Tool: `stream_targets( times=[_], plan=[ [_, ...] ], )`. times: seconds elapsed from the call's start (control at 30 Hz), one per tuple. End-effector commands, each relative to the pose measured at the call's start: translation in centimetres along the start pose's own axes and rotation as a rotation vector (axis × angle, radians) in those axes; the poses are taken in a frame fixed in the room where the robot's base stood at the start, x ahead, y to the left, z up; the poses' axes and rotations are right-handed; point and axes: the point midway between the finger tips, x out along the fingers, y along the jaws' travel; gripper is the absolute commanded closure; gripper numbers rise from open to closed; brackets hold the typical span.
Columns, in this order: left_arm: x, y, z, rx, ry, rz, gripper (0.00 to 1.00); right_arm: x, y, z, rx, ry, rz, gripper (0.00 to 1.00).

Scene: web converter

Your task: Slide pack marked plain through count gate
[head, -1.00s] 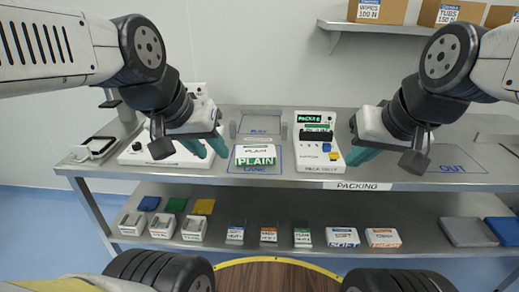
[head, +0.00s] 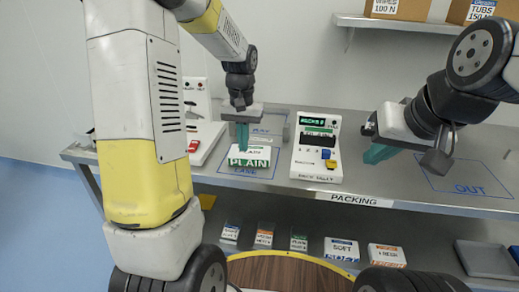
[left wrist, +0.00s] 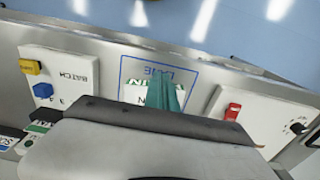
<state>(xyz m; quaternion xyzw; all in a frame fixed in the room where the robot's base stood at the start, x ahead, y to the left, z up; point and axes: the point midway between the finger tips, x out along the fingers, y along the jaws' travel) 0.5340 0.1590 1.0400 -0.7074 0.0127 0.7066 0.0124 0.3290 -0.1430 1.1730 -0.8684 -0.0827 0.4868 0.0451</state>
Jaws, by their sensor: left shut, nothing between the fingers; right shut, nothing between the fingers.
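The white and green pack marked PLAIN (head: 249,160) lies in the blue-outlined lane on the steel bench. My left gripper (head: 242,143) is shut and empty, pointing down just above or at the pack's far side; I cannot tell whether it touches. In the left wrist view its teal fingers (left wrist: 165,94) cover part of the pack (left wrist: 130,95). My right gripper (head: 374,156) is shut and empty above the bench, right of the counter.
A white counter box (head: 316,160) with a green display stands right of the lane. Another white device with a red switch (head: 193,146) is left of it. The OUT area (head: 460,178) at right is clear. Several small packs lie on the lower shelf.

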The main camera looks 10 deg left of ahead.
Motion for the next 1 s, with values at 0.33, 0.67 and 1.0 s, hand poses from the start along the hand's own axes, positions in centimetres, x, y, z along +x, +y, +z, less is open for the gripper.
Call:
stream_targets(
  times=[0.33,0.67,1.0],
  plan=[
    [5.0,0.0,0.1,0.002,-0.008,-0.002,1.00,0.0,0.0,0.0,0.000,0.000,0.000,1.00],
    [10.2,0.0,-1.6,0.000,-0.001,-0.001,1.00,0.0,0.0,0.0,0.000,0.000,0.000,1.00],
    [10.1,0.0,-4.0,0.000,-0.002,-0.001,1.00,0.0,0.0,0.0,0.000,0.000,0.000,1.00]
  ],
)
